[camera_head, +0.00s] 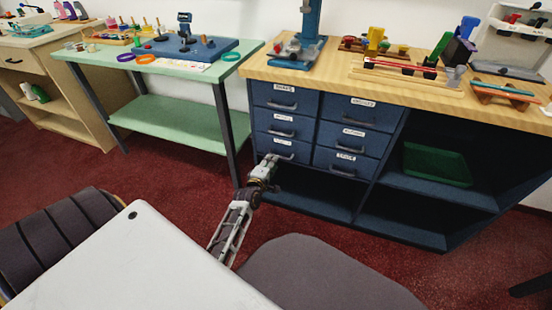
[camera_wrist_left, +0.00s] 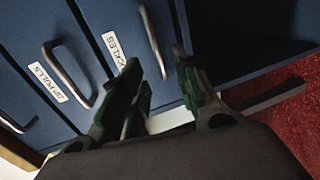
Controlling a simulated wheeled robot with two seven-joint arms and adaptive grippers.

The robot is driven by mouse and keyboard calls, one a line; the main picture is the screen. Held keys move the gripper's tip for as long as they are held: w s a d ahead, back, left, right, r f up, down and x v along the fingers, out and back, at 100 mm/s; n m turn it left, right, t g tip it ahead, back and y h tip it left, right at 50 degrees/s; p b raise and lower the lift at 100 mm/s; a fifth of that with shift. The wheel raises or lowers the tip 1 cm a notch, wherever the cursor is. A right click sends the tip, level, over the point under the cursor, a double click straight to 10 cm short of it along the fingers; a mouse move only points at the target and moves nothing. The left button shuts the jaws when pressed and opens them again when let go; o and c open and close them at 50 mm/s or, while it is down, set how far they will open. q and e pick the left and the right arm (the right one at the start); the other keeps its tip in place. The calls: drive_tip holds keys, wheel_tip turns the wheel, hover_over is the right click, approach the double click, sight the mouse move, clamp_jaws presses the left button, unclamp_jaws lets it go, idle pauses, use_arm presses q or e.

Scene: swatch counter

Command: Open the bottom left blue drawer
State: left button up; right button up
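The bottom left blue drawer (camera_head: 272,144) is in the cabinet's left column and looks shut, with a white label and a grey bar handle (camera_head: 285,156). In the left wrist view this drawer (camera_wrist_left: 125,18) is seen tilted, its label (camera_wrist_left: 114,50) partly hidden by a finger. Its handle (camera_wrist_left: 152,40) runs between the fingertips in the picture. My left gripper (camera_head: 271,159) is at the left end of that handle in the head view. Its fingers (camera_wrist_left: 156,58) are apart; I cannot tell whether they touch the handle. My right gripper is not in view.
Other blue drawers (camera_head: 353,140) with handles sit above and to the right. Below are open shelves, one with a green tray (camera_head: 437,165). The wooden top (camera_head: 345,85) carries tools. A green table (camera_head: 170,133) stands left.

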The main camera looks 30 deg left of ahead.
use_arm(q)
drive_tip(key=shift+b+x, duration=1.35)
drive_tip(key=shift+x, duration=2)
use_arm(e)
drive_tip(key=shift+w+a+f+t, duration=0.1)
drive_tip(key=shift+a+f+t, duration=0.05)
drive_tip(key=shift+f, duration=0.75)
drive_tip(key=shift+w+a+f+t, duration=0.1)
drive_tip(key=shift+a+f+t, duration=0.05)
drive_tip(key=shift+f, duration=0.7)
use_arm(q)
drive_tip(key=shift+c, duration=0.3)
clamp_jaws()
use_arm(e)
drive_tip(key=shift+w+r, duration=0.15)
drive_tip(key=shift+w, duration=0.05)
